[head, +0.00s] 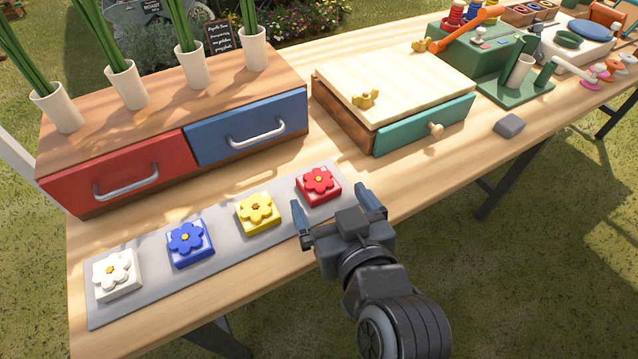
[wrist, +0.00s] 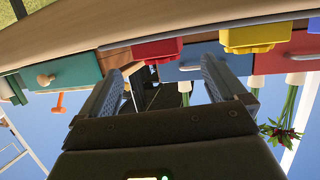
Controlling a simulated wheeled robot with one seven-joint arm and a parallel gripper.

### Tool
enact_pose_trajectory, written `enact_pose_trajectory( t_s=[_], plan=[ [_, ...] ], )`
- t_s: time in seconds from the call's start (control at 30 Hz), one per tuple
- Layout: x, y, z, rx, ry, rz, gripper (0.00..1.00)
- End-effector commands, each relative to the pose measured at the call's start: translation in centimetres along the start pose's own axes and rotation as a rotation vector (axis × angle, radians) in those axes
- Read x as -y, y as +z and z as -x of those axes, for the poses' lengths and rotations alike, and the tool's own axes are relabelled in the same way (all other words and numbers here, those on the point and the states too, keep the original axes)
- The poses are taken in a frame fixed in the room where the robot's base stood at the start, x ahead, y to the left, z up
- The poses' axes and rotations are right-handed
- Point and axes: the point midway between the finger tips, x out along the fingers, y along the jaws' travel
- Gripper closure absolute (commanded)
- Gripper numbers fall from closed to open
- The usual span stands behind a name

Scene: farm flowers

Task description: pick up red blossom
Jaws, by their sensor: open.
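The red blossom (head: 319,181) is a red flower with a yellow centre on a red square block. It sits at the right end of a grey mat (head: 220,268) on the wooden table. My gripper (head: 336,204) is open and empty, just in front of the red blossom and apart from it in the head view. In the wrist view, which is upside down, the red blossom's block (wrist: 158,50) shows beyond and between the spread fingers (wrist: 162,78).
Yellow (head: 257,211), blue (head: 188,243) and white (head: 116,273) blossoms share the mat. Behind stands a chest with red (head: 122,178) and blue (head: 250,130) drawers and several vases. A teal-drawer box (head: 425,125) and a grey block (head: 509,126) are right.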

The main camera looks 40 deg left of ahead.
Motion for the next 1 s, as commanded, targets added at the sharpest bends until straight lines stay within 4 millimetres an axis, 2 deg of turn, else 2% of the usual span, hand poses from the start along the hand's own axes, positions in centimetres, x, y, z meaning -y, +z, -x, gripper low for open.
enact_pose_trajectory(
  t_s=[0.2, 0.3, 0.6, 1.0],
  plan=[
    [0.0, 0.2, -3.2, -0.001, 0.0, 0.001, 0.02],
    [0.0, 0.2, -4.1, -0.001, 0.001, 0.0, 0.02],
    [0.0, 0.3, -4.4, 0.0, 0.002, 0.0, 0.03],
    [0.0, 0.3, -4.4, 0.0, 0.002, 0.0, 0.41]
  ],
)
